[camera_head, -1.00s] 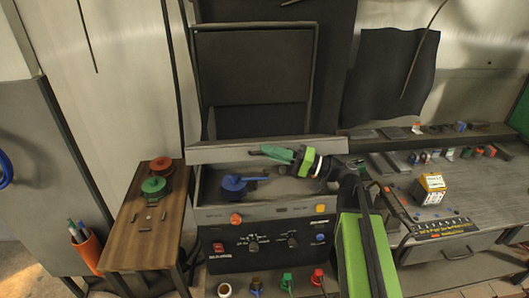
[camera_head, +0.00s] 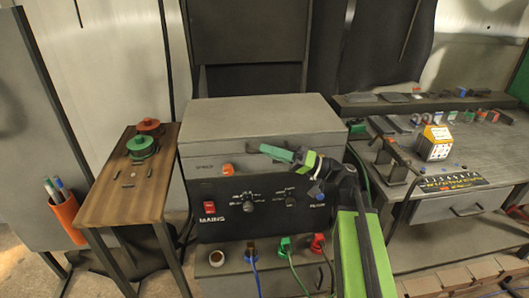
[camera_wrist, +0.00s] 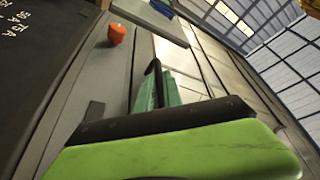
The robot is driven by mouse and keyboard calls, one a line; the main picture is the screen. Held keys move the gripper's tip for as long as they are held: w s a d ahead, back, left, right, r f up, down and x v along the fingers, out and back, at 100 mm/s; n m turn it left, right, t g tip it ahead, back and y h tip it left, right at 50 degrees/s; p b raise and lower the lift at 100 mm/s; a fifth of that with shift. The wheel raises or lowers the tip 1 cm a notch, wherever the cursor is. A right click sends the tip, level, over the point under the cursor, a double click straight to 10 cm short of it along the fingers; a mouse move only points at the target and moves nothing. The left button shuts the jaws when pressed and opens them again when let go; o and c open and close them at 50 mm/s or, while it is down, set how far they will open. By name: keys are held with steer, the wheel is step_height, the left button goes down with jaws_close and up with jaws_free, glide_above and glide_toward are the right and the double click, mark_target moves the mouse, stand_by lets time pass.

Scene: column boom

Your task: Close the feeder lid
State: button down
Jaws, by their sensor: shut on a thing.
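The feeder lid (camera_head: 260,115) is a flat grey cover lying low over the feeder box above its black control panel (camera_head: 225,212). No interior shows in the head view; I cannot tell if a thin gap is left along its front. My gripper (camera_head: 276,154), with green fingers, is at the lid's front edge right of centre, shut on a dark bar that looks like the lid's handle. In the wrist view the teal fingers (camera_wrist: 160,95) are around this dark curved handle (camera_wrist: 153,72), and the gripper's green body hides the lower part.
An orange knob (camera_head: 226,170) sits on the box front, left of my gripper. Coloured plugs (camera_head: 285,245) with cables stand below the panel. A wooden side table (camera_head: 120,195) with red and green spools is at left. A workbench (camera_head: 445,180) with small parts is at right.

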steer(key=shift+s+d+f, duration=0.1)
steer(key=shift+d+f, duration=0.05)
steer(key=shift+f, duration=0.1)
steer(key=c, duration=1.5)
jaws_free()
steer(key=shift+f, duration=0.1)
steer(key=b+v, duration=0.3)
steer(key=v, duration=0.9)
